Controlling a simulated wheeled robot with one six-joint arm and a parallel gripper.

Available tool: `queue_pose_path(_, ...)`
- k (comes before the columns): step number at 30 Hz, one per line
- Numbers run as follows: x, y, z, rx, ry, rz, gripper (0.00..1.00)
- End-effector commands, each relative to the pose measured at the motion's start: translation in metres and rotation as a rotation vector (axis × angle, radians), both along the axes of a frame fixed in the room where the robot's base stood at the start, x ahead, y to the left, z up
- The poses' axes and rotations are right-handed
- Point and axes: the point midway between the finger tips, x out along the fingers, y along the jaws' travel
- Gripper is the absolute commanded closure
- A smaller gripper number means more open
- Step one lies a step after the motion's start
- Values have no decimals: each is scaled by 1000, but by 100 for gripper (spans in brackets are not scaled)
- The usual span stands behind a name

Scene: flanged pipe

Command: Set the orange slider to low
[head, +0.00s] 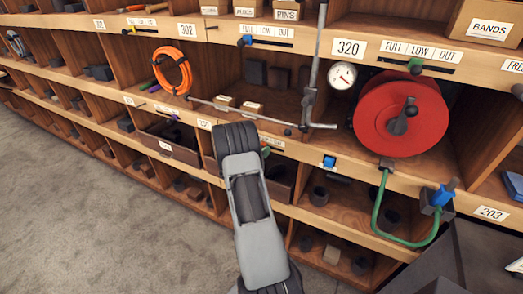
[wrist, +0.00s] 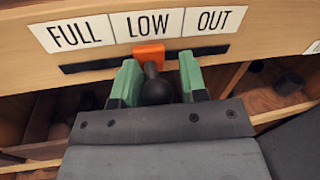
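The orange slider (wrist: 148,51) sits in a dark slot (wrist: 90,65) on a wooden shelf edge, directly below the LOW label (wrist: 147,25) in the wrist view. The FULL label (wrist: 76,34) is to its left and the OUT label (wrist: 214,20) to its right. A dark round knob (wrist: 157,92) sticks out from the slider towards me. My gripper (wrist: 159,62) is open, with its green fingers on either side of the knob. A gap shows at the right finger; contact at the left cannot be told. In the head view my arm hides the slider.
Other label strips with sliders are nearby: a blue slider (head: 245,40), a green slider (head: 415,66) and another blue slider (head: 328,162). A red reel (head: 425,122), a green hose (head: 408,240) and a grey metal rod (head: 316,60) stand out at the right. Grey floor (head: 90,210) is clear at left.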

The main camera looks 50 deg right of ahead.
Motion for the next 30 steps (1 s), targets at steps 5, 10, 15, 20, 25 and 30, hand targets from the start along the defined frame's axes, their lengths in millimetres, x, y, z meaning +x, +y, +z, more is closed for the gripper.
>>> queue_pose_path(5, 1, 25, -2, 0, 0, 5, 61)
queue_pose_path(10, 0, 61, -2, 0, 1, 8, 61)
queue_pose_path(15, -2, 94, -2, 0, 0, 7, 61)
queue_pose_path(20, -3, 118, -1, -1, 0, 6, 61)
queue_pose_path(25, -4, 132, -1, 0, 1, 4, 61)
queue_pose_path(30, -5, 136, 0, -1, 0, 2, 61)
